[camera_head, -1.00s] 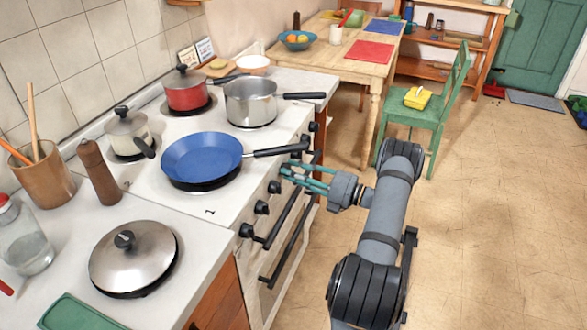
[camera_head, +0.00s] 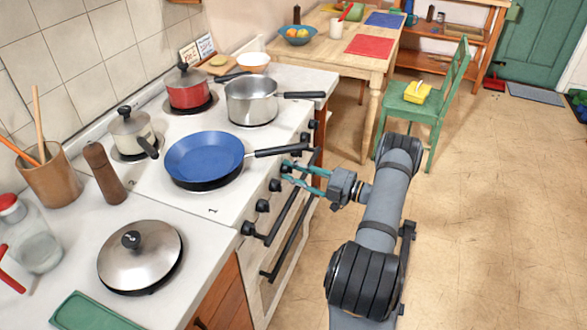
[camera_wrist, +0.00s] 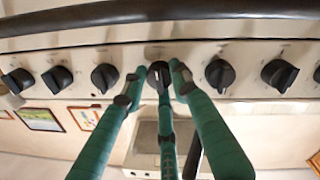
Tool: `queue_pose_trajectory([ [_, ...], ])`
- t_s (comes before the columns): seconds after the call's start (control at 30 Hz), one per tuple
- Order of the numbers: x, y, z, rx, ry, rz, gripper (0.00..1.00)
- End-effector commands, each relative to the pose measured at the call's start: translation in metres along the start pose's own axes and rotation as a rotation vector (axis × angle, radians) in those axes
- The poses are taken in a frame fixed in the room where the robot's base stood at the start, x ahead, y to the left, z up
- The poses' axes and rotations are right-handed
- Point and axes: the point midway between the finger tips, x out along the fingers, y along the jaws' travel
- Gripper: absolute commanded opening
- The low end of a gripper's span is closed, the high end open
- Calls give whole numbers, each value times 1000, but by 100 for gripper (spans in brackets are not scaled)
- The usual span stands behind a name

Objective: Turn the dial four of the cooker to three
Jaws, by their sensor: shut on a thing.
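The white cooker (camera_head: 236,200) stands left of my arm, with a row of black dials along its front. My gripper (camera_head: 287,171) has teal fingers and reaches the front panel near the middle of the row. In the wrist view my gripper (camera_wrist: 158,76) is closed around one black dial (camera_wrist: 158,53), with three dials to its left and more to its right. The fingers cover most of this dial, so its pointer and setting cannot be read. The dial left of it (camera_wrist: 104,77) and the dial right of it (camera_wrist: 220,75) are free.
A black oven handle (camera_head: 290,212) runs along the front below the dials. The blue frying pan (camera_head: 203,157) has its handle over the front edge, close above my fingers. A steel pot (camera_head: 252,101) sits behind it.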

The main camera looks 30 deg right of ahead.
Motion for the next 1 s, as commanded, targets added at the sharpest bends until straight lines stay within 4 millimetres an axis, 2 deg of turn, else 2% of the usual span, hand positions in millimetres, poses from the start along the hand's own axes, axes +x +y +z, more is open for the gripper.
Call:
queue_pose_trajectory([
  [0.3, 0, -1, 0, 98, -5, -8, 2],
  [0.77, 0, -1, 0, 113, -6, -8, 2],
  [0.8, 0, -1, 0, 113, -6, -8, 29],
  [1.0, 0, -1, 0, 111, -6, -7, 41],
])
